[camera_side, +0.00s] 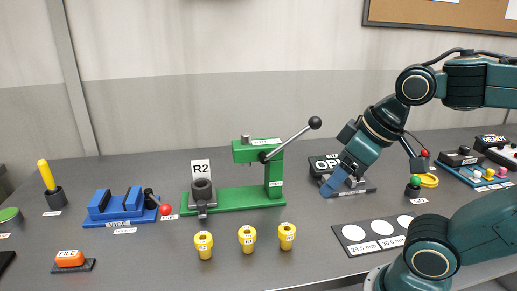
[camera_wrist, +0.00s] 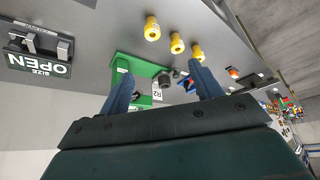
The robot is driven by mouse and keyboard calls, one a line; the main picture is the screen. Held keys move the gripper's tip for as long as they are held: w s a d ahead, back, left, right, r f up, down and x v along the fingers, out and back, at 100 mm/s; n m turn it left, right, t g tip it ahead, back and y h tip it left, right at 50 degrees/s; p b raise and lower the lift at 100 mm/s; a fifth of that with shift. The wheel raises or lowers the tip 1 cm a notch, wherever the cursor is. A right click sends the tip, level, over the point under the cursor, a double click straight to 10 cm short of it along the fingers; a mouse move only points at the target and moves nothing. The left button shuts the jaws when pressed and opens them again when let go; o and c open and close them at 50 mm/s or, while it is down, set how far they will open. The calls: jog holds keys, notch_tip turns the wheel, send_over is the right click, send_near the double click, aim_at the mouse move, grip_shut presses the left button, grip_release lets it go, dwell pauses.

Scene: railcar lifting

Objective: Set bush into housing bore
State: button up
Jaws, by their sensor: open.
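Three yellow bushes stand upright in a row at the front of the bench: the left one (camera_side: 203,245), the middle one (camera_side: 247,239) and the right one (camera_side: 287,236). A grey housing (camera_side: 202,193) with a round top sits on the left end of the green press base (camera_side: 238,200), before an R2 sign. The press column and lever rise at the base's right end. My gripper (camera_side: 338,186) is open and empty, above the bench to the right of the press. In the wrist view its two blue fingers (camera_wrist: 163,88) are spread wide, with the bushes (camera_wrist: 177,43) beyond them.
An OPEN size stand (camera_wrist: 40,50) is beside my gripper. A black card with white circles (camera_side: 382,231) lies front right. A blue vise (camera_side: 122,207) and orange button (camera_side: 70,259) stand left. The bench between bushes and card is clear.

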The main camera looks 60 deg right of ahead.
jog(key=w+a+r+n+g, duration=0.1)
jog(key=w+a+n+g, duration=0.1)
jog(key=w+n, duration=0.4)
jog(key=n+g, duration=0.4)
jog(key=n, duration=0.8)
send_over(204, 237)
notch_tip(204, 237, down, 10)
jog(key=shift+a+f, duration=0.1)
jog(key=shift+f, duration=0.05)
jog(key=shift+f, duration=4.2)
jog(key=shift+f, duration=0.15)
jog(key=shift+f, duration=2.45)
jog(key=shift+c, duration=0.4)
